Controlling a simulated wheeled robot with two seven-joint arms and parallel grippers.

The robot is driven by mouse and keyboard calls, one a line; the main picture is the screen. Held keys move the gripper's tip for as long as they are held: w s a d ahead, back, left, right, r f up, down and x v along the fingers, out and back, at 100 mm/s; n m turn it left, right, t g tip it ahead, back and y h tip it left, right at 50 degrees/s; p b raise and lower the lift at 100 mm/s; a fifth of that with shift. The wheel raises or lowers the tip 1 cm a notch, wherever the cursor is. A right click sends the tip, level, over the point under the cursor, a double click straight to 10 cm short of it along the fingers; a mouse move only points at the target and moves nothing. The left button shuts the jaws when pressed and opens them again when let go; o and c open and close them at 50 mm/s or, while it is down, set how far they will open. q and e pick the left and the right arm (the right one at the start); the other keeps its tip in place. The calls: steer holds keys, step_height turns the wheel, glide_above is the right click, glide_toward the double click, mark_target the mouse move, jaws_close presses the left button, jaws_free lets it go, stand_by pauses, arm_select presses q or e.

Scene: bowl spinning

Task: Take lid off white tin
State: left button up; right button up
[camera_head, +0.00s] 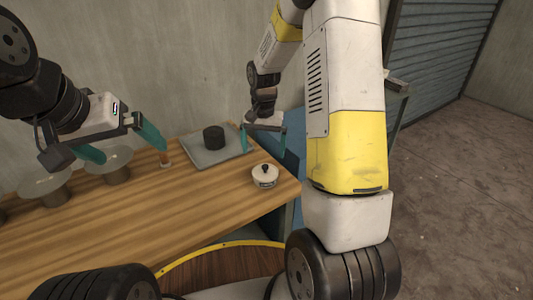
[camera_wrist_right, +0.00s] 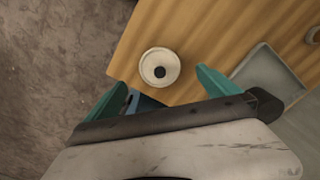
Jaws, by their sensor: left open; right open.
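The white tin (camera_head: 264,180) stands upright near the right end of the wooden table, with its lid (camera_head: 264,170) on and a dark knob on top. In the right wrist view the tin (camera_wrist_right: 159,69) shows from above, the dark knob at its middle. My right gripper (camera_head: 264,142) is open and empty, above and behind the tin in the head view. In the right wrist view its two teal fingers (camera_wrist_right: 158,93) are spread apart and the tin lies beyond them, not between them. My left gripper (camera_head: 122,146) is open and empty over the left part of the table.
A grey tray (camera_head: 222,158) with a dark cylinder (camera_head: 213,138) stands at the back of the wooden table (camera_head: 215,210). The table middle is clear.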

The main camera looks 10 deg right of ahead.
mark_target(265, 165)
steer(key=shift+w+d+f, duration=0.15)
steer(key=shift+f, duration=0.35)
steer(key=shift+w+d+f, duration=0.1)
steer(key=shift+d+f, duration=0.05)
steer(key=shift+f, duration=0.3)
steer(key=f, duration=0.7)
steer(key=shift+w+d, duration=0.15)
steer(key=shift+w, duration=0.25)
steer(key=shift+c, duration=0.2)
steer(key=c, duration=1.1)
